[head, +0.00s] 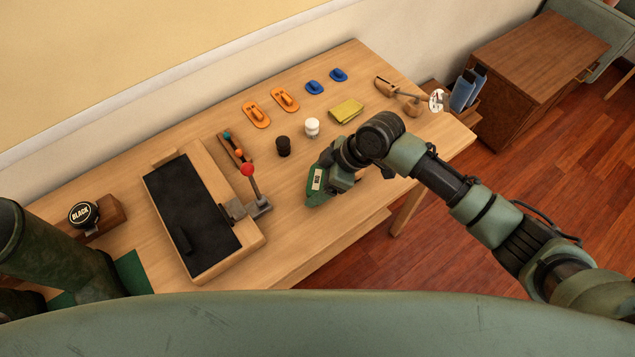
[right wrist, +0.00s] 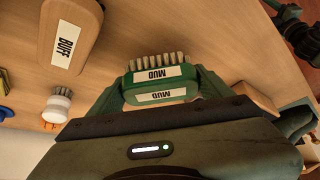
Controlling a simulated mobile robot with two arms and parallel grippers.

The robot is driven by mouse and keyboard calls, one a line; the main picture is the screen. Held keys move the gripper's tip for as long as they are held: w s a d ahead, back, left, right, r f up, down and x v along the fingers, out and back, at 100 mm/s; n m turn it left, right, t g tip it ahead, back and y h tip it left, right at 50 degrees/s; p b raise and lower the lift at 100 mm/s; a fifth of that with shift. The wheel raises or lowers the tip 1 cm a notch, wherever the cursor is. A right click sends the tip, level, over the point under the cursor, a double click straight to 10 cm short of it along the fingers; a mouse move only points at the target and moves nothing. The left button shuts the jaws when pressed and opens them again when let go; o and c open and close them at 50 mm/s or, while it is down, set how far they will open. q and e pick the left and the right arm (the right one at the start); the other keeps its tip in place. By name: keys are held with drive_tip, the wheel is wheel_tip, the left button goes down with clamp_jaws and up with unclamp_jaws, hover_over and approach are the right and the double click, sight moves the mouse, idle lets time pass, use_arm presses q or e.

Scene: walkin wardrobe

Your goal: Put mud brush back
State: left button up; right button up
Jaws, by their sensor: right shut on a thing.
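The mud brush (head: 315,197) is a green block with a white label, near the front edge of the wooden table (head: 345,60) in the head view. My right gripper (head: 330,180) is shut on it, partly covering it. In the right wrist view, the green brush (right wrist: 160,76) sits between the fingers of my right gripper (right wrist: 160,88), with "MUD" labels and pale bristles pointing away from the wrist. I cannot tell whether it touches the table. My left arm enters at the lower left of the head view; its gripper does not show.
A wooden brush labelled "BUFF" (right wrist: 72,38) lies beside the mud brush. A wooden tray with a black mat (head: 185,205) and a red-knobbed lever (head: 247,170) stand left. Dark (head: 283,147) and white (head: 312,128) daubers and a yellow cloth (head: 347,111) lie behind my gripper.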

drive_tip(key=shift+f, duration=0.9)
drive_tip(key=shift+s+f, duration=0.1)
drive_tip(key=shift+f, duration=0.25)
drive_tip(key=o, duration=2)
drive_tip(key=shift+s+d+f, duration=0.1)
drive_tip(key=shift+f, duration=0.25)
drive_tip(key=shift+s, duration=0.1)
drive_tip(key=v, duration=0.8)
drive_tip(key=b+v, duration=0.1)
drive_tip(key=v, duration=0.4)
drive_tip(key=shift+w+a+r, duration=0.3)
drive_tip(key=shift+a+r, duration=0.05)
